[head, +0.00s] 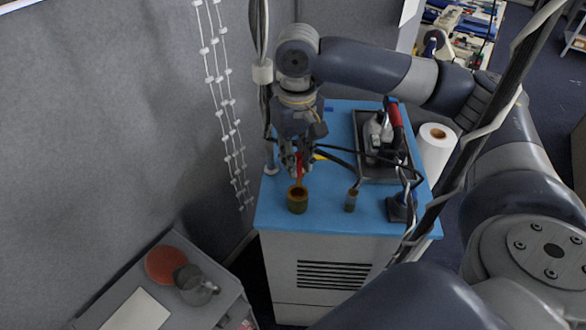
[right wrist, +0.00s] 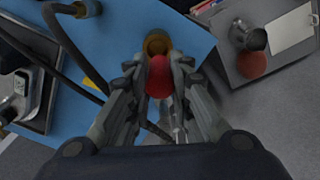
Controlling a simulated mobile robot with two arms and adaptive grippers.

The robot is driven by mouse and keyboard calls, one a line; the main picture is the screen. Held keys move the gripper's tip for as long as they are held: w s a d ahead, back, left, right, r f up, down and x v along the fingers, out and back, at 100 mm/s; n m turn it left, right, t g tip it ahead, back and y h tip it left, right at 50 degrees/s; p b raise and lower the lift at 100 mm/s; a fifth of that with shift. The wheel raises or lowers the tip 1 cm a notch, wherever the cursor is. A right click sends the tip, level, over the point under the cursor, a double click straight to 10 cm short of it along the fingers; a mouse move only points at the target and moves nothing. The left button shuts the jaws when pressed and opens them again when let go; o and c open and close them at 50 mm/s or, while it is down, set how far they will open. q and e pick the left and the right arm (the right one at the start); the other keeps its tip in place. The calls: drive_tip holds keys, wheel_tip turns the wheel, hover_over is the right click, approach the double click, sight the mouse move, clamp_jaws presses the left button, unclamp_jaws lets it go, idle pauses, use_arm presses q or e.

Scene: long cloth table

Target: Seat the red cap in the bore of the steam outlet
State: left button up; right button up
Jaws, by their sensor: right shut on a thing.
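The red cap (head: 299,164) is between the fingers of my right gripper (head: 297,171), which is shut on it. In the right wrist view the cap (right wrist: 160,77) sits between the two fingers of the gripper (right wrist: 159,70). The steam outlet (head: 297,206) is a short olive-brown cylinder standing upright on the blue top, with a dark bore facing up. It also shows just beyond the cap in the right wrist view (right wrist: 154,37). The cap is above and slightly behind the outlet in the head view, apparently clear of the bore. My left gripper is not in view.
A smaller cylinder (head: 351,202) with a cable stands right of the outlet on the blue top (head: 325,222). A dark tray (head: 385,178) holding a red-handled tool and a black block (head: 401,207) lie farther right. A white roll (head: 435,148) stands beside the cabinet.

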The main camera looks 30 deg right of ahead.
sight(298, 184)
drive_tip(key=shift+d+r, duration=0.2)
drive_tip(key=shift+d, duration=0.2)
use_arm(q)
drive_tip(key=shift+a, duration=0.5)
use_arm(e)
drive_tip(key=shift+a, duration=0.3)
drive_tip(key=shift+d+r+p, duration=0.15)
drive_tip(key=shift+p, duration=0.65)
wheel_tip(298, 184, down, 2)
drive_tip(key=shift+f+b, duration=0.15)
drive_tip(key=shift+b, duration=0.4)
use_arm(q)
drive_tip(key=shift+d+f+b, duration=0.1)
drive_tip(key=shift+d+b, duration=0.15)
drive_tip(key=shift+b, duration=0.15)
use_arm(e)
drive_tip(key=shift+f, duration=1.9)
use_arm(q)
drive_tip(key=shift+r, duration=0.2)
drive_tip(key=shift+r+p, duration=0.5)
drive_tip(key=shift+p, duration=0.2)
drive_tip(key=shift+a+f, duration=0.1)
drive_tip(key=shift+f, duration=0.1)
use_arm(e)
drive_tip(key=shift+f, duration=1.7)
